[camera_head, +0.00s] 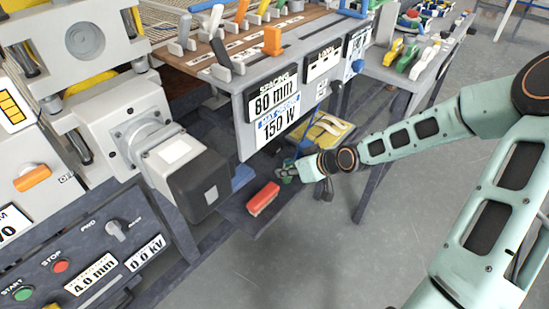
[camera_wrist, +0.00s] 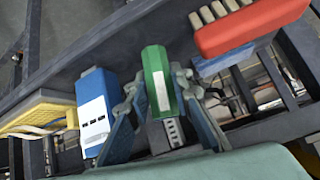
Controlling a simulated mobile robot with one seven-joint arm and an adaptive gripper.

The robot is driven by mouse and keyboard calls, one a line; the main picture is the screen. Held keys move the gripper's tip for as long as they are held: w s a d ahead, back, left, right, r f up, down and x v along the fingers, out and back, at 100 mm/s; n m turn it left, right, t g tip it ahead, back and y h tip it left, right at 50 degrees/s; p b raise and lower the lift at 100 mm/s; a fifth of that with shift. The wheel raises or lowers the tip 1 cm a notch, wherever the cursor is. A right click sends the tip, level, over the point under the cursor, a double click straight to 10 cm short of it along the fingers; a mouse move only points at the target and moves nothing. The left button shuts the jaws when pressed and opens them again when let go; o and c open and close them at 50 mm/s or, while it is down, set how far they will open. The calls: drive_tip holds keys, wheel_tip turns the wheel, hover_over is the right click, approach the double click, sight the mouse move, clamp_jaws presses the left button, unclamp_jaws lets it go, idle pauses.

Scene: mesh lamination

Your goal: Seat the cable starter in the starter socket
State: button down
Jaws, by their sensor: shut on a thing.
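My gripper (camera_wrist: 160,98) is shut on a green-handled thing (camera_wrist: 155,72) with a pale stripe and a toothed grey strip below it. I cannot tell from its look whether this is the cable starter. In the head view my gripper (camera_head: 289,172) is low, at the dark lower shelf (camera_head: 238,214) under the table front. A blue thing with a white front (camera_wrist: 94,112) is close to the left of the fingers in the wrist view. The starter socket cannot be made out in either view.
A red brush (camera_head: 263,198) lies on the shelf; it also shows in the wrist view (camera_wrist: 250,28). A yellow thing with pale straps (camera_head: 322,133) is behind my gripper. The table's front panel (camera_head: 290,100) overhangs above. Grey floor (camera_head: 330,250) is clear to the right.

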drive_tip(key=s+d+p, duration=0.2)
drive_tip(key=s+d, duration=0.4)
drive_tip(key=d, duration=0.1)
drive_tip(key=shift+s, duration=0.3)
